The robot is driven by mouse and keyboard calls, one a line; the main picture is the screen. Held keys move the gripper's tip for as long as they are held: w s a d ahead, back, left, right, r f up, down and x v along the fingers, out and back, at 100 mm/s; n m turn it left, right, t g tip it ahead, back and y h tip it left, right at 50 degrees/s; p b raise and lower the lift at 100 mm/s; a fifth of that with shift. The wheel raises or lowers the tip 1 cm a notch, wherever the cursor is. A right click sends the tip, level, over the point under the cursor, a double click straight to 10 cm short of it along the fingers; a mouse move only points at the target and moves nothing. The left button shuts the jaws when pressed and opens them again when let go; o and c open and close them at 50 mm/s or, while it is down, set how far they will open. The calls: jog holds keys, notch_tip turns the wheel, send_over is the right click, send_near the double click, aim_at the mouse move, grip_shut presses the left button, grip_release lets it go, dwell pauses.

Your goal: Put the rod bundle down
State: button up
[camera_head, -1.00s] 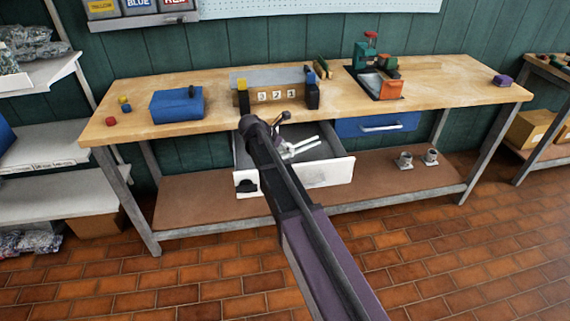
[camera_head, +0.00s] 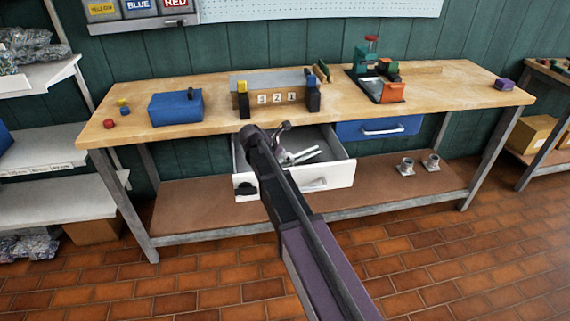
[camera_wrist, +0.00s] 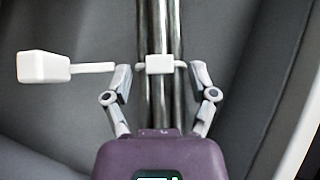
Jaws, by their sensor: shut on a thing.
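The rod bundle (camera_wrist: 159,25) is several dark metallic rods held by a white band, with a white tag (camera_wrist: 43,67) sticking out to the left. In the wrist view my gripper (camera_wrist: 160,72) has a finger on each side of the band and is shut on it. In the head view the bundle (camera_head: 303,155) is small and pale, inside the outline of the open white drawer (camera_head: 338,174). My gripper (camera_head: 284,157) is partly hidden there by my own arm. Grey drawer interior lies behind the rods in the wrist view. I cannot tell whether the bundle touches the drawer floor.
The drawer hangs under a wooden workbench (camera_head: 225,125). On the bench are a blue box (camera_head: 175,107), a numbered block fixture (camera_head: 271,98) and a green and orange device (camera_head: 390,90). A shut blue drawer (camera_head: 350,130) is right of the open one. Two metal flanged parts (camera_head: 407,167) stand on the lower shelf.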

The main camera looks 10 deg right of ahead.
jog(key=shift+f+b, duration=1.4)
jog(key=shift+f, duration=0.25)
jog(key=o, duration=1.2)
jog(key=shift+f, duration=0.1)
jog(key=shift+s+a+r+p, duration=0.2)
jog(key=shift+a+r+p, duration=0.2)
jog(key=shift+r+p, duration=0.3)
jog(key=p+v, duration=0.5)
jog(key=v, duration=0.3)
jog(key=shift+s+a+r+p, duration=0.1)
jog(key=shift+r+p, duration=0.1)
jog(key=shift+p, duration=0.2)
jog(key=shift+p+v, duration=0.65)
jog(key=shift+v, duration=0.45)
jog(key=shift+f, duration=0.15)
